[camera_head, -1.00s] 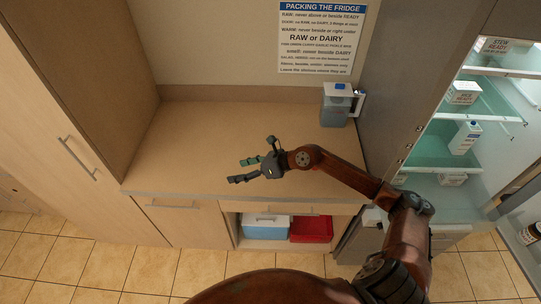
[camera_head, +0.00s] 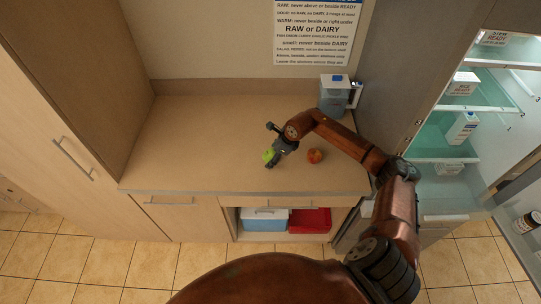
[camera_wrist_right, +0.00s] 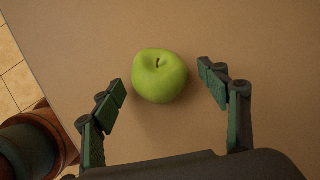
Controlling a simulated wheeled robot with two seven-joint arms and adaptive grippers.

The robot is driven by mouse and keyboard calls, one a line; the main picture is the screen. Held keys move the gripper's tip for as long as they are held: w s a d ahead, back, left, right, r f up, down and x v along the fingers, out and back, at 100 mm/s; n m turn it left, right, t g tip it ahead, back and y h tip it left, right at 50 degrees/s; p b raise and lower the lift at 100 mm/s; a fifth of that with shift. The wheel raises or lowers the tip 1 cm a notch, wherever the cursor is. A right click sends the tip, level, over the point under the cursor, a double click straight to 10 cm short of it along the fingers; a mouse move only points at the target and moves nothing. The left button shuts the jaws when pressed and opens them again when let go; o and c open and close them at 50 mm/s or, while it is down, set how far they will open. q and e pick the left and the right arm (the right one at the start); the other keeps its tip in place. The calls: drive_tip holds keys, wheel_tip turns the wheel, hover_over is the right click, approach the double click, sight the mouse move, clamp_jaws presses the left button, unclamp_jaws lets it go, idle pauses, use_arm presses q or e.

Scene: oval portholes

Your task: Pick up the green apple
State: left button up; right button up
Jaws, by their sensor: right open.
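The green apple (camera_wrist_right: 159,77) sits on the wooden counter, between and just beyond the fingertips of my right gripper (camera_wrist_right: 163,88) in the right wrist view. The fingers are spread apart, with a gap on both sides of the apple. In the head view the green apple (camera_head: 268,155) shows partly behind my right gripper (camera_head: 271,147), which points down over the counter. My left gripper is not in view.
A red-orange fruit (camera_head: 315,156) lies on the counter just right of my right gripper. A clear jug with a blue top (camera_head: 335,95) stands at the back right. The open fridge (camera_head: 465,125) is at the right. The counter's left part (camera_head: 190,140) is clear.

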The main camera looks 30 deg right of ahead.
drive_tip(key=shift+w+a+f, duration=0.1)
drive_tip(key=shift+w+f, duration=0.05)
drive_tip(key=shift+f, duration=0.2)
drive_tip(key=shift+c, duration=0.2)
drive_tip(key=c, duration=1.3)
